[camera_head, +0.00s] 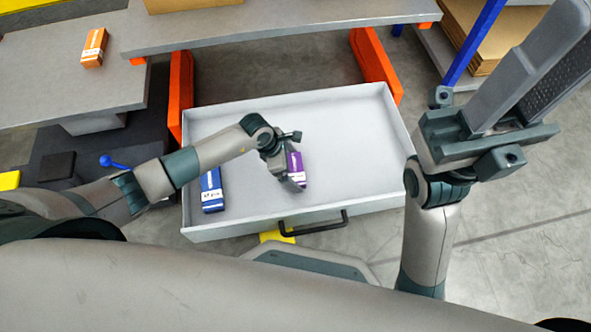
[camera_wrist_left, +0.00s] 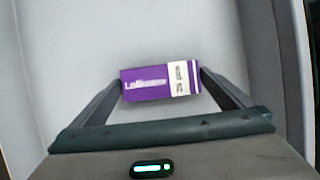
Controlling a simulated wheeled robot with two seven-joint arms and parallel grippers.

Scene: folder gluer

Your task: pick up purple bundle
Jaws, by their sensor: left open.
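The purple bundle (camera_head: 297,167) is a small purple box with a white label, lying in the open grey drawer (camera_head: 320,128). In the left wrist view the purple bundle (camera_wrist_left: 160,82) lies crosswise between the fingertips of my left gripper (camera_wrist_left: 160,85). The fingers are open, one at each end of the bundle; I cannot tell whether they touch it. In the head view my left gripper (camera_head: 294,172) is down in the drawer and hides part of the bundle. My right gripper (camera_head: 525,75) is raised at the right, away from the drawer; its finger opening is unclear.
A blue box (camera_head: 211,190) lies at the drawer's left. The drawer has a dark front handle (camera_head: 314,225) and raised walls. An orange box (camera_head: 94,48) lies on the grey table (camera_head: 65,90) at upper left. Orange posts (camera_head: 375,65) stand behind. The drawer's right half is clear.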

